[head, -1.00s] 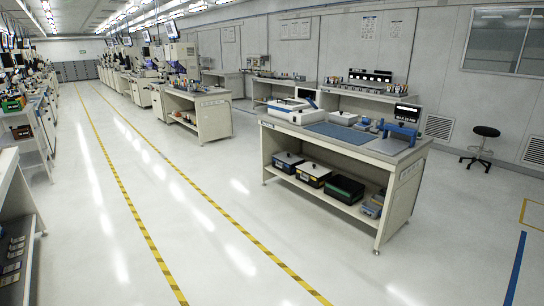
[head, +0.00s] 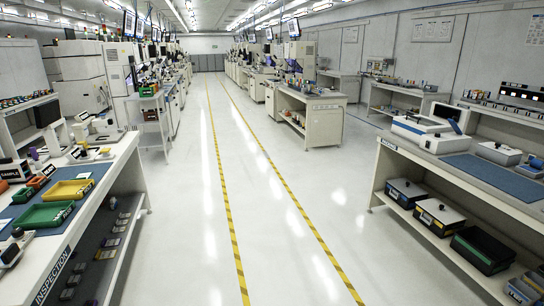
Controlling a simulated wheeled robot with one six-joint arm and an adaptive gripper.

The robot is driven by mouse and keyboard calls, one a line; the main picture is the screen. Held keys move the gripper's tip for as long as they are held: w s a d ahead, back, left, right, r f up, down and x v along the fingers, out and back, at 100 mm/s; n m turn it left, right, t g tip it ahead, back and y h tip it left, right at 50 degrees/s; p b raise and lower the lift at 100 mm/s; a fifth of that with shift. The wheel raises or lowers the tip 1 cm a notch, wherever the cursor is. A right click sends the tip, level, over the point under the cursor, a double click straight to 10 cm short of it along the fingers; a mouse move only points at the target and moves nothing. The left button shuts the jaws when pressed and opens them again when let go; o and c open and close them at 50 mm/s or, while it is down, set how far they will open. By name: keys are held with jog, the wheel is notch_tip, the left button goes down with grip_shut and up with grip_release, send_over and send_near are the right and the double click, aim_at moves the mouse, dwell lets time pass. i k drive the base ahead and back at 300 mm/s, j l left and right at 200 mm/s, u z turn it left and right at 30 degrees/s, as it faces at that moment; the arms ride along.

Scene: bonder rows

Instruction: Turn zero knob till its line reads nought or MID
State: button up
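I cannot make out a zero knob, its line or any MID mark in the head view. A white and blue bench instrument (head: 428,132) sits on the right-hand bench, too small to show any knob markings. A smaller white box with a dark top piece (head: 498,153) stands nearer on the same bench. My gripper is not in view.
A clear aisle (head: 250,190) with yellow-black floor lines runs ahead between benches. The inspection bench (head: 100,185) on the left holds a yellow tray (head: 68,190) and a green tray (head: 44,214). The right bench's lower shelf holds several boxes, including a black one (head: 482,250).

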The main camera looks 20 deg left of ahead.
aim_at(18, 233)
jog(key=i+u, duration=0.2)
jog(key=u, duration=0.25)
jog(key=i+u, duration=0.15)
jog(key=u, duration=0.35)
jog(key=i+l+u, duration=0.1)
jog(key=u, duration=0.35)
jog(key=i+l+u, duration=0.2)
jog(key=u, duration=0.25)
jog(key=i+l+u, duration=0.2)
jog(key=u, duration=0.25)
jog(key=i+l+u, duration=0.25)
jog(key=u, duration=0.25)
jog(key=k+z, duration=0.15)
jog(key=z, duration=0.3)
jog(key=k+z, duration=0.15)
jog(key=z, duration=0.25)
